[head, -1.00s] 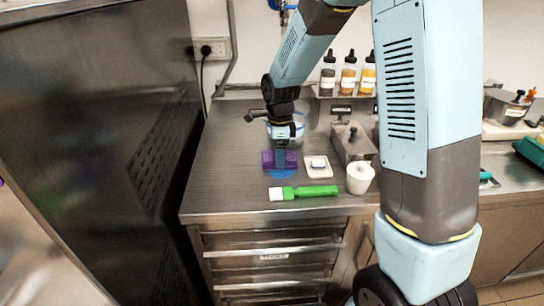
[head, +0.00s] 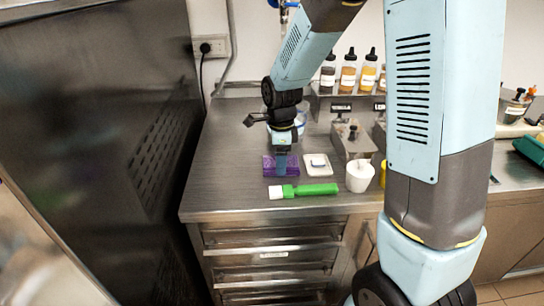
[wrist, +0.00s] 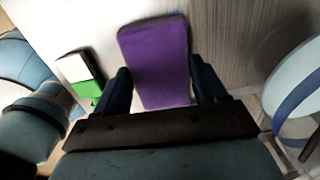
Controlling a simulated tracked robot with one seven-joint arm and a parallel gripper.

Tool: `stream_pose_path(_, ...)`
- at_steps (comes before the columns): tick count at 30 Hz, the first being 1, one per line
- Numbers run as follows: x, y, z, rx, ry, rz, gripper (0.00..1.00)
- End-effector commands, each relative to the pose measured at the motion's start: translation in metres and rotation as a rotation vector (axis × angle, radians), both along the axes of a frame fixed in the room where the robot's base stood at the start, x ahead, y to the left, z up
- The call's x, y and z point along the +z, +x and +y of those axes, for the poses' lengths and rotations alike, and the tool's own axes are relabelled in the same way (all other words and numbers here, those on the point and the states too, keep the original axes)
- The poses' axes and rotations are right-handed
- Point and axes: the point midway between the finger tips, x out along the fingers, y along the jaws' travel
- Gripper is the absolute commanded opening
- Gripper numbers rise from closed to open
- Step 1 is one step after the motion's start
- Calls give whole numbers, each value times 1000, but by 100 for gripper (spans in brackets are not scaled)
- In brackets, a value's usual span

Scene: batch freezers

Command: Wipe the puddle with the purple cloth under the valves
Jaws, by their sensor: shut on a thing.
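The purple cloth (head: 293,167) lies on the steel counter (head: 232,160), left of the white dish. My gripper (head: 282,165) points down over it and is shut on it. In the wrist view the purple cloth (wrist: 158,55) sits between the two dark fingers of my gripper (wrist: 162,82). No blue puddle shows now in either view; what lies under the cloth is hidden. A blue valve part (head: 283,4) shows on the wall at the top edge.
A green-handled brush (head: 310,190) lies at the counter's front edge. A white dish (head: 317,164), a white cup (head: 359,176) and a steel container (head: 352,140) stand to the right. A clear tub is partly behind my wrist. The counter's left side is free.

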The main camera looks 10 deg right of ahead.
Motion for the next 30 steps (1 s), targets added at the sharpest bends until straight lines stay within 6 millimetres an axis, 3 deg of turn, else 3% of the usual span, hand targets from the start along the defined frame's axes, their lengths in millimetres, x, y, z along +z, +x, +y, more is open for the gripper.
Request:
stream_pose_path(15,-3,-34,1,0,0,0,47)
stream_pose_path(22,-3,-36,6,1,0,1,47)
stream_pose_path(30,-1,-35,24,3,0,1,47)
